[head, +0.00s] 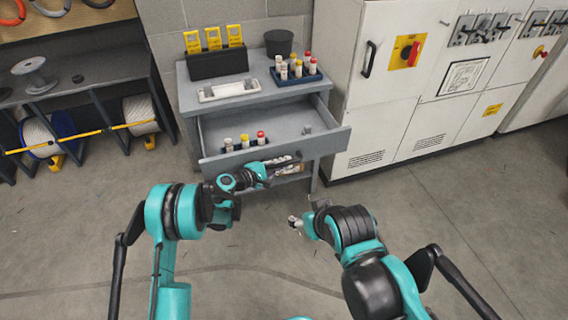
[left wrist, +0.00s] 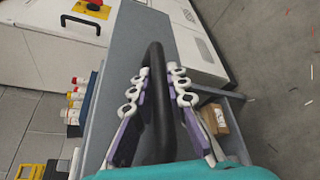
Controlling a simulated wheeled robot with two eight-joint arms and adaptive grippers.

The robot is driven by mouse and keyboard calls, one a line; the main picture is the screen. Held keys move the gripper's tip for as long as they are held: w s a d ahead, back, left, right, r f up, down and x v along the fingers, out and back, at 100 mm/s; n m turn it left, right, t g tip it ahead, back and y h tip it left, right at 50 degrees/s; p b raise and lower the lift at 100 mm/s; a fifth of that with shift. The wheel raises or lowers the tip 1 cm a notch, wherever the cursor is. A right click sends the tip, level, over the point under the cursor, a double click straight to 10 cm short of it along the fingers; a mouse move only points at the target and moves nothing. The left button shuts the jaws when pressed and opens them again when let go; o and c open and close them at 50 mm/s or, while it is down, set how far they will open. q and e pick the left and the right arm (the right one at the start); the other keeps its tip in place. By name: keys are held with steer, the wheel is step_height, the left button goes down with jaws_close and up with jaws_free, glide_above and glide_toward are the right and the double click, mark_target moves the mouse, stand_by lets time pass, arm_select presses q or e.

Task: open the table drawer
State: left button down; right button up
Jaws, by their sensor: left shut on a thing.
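The grey table (head: 185,85) has its drawer (head: 270,122) pulled out toward me, with its inside showing. Several small capped bottles (head: 245,141) stand in the drawer near its front. My left gripper (head: 282,163) is at the drawer front. In the left wrist view, the fingers (left wrist: 160,95) of this gripper are on either side of the dark bar handle (left wrist: 158,75), shut on it. The grey drawer front (left wrist: 135,35) lies behind the handle. My right gripper (head: 304,212) is in front of the drawer, apart from it, fingers spread and empty.
On the table top are a dark holder with yellow items (head: 217,63), a white tray (head: 230,90), a dark pot (head: 279,42) and a blue rack of bottles (head: 297,76). White cabinets (head: 385,130) stand close on the right. A shelf with cable spools (head: 90,75) is left.

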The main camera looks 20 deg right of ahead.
arm_select(q)
steer(key=c, duration=1.5)
jaws_free()
steer(key=v, duration=1.2)
steer(key=s+a+r+m+y, duration=0.5)
steer(key=s+a+r+y, duration=0.2)
steer(key=s+a+r, duration=0.45)
steer(key=s+a+m+y, duration=0.2)
steer(key=s+a, duration=0.3)
steer(key=s+a+r+m+t+y, duration=0.1)
steer(key=s+a+m+y, duration=0.1)
steer(key=s+a, duration=0.3)
steer(key=s+a+r+m+y, duration=0.1)
steer(key=s+a+y, duration=0.2)
steer(key=s+a, duration=0.3)
steer(key=shift+s+a+r+m+t+y, duration=0.1)
steer(key=shift+s+r+m+t+y, duration=0.15)
steer(key=shift+s+m, duration=0.2)
